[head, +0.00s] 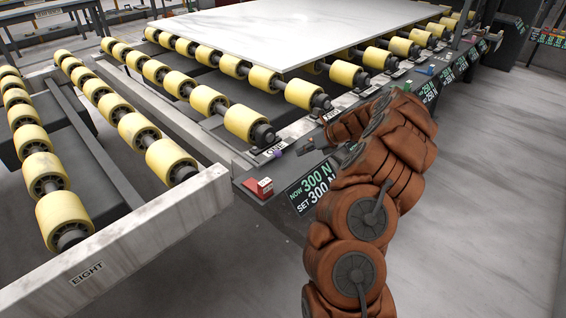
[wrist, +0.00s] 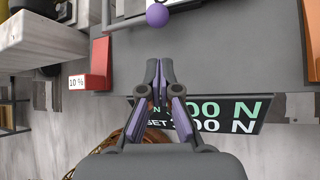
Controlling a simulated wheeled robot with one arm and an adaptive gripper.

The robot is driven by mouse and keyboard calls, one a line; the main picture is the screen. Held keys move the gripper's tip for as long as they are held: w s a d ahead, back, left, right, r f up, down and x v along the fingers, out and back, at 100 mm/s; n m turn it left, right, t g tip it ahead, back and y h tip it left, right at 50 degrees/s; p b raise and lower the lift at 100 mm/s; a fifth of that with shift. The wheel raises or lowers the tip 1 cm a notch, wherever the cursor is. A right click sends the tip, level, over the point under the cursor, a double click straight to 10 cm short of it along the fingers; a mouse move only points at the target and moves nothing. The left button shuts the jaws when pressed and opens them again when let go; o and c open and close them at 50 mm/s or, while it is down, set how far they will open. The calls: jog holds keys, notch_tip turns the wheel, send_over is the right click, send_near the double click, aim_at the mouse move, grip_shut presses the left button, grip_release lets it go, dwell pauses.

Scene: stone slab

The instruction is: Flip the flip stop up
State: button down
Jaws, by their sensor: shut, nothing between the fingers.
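My gripper (wrist: 159,66) is shut and empty, with its fingertips over the dark grey machine edge. In the head view my gripper (head: 303,150) reaches in from the right, beside the ends of the yellow rollers. A small purple ball (wrist: 158,14) lies ahead of the fingertips, apart from them; it also shows in the head view (head: 277,153). A red block (wrist: 97,62) with a white "10 %" tag stands left of the fingers; it also shows in the head view (head: 259,190). I cannot tell for sure which part is the flip stop.
A sign reading 300 N (head: 312,186) is on the machine's side under my arm. Yellow rollers (head: 207,99) run in rows, and a white stone slab (head: 300,35) lies on the far ones. A beam marked EIGHT (head: 140,235) is at left. Floor at right is clear.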

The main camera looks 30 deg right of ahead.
aim_at(276, 165)
jog(key=x, duration=1)
jog(key=shift+a, duration=0.15)
dwell(0.4)
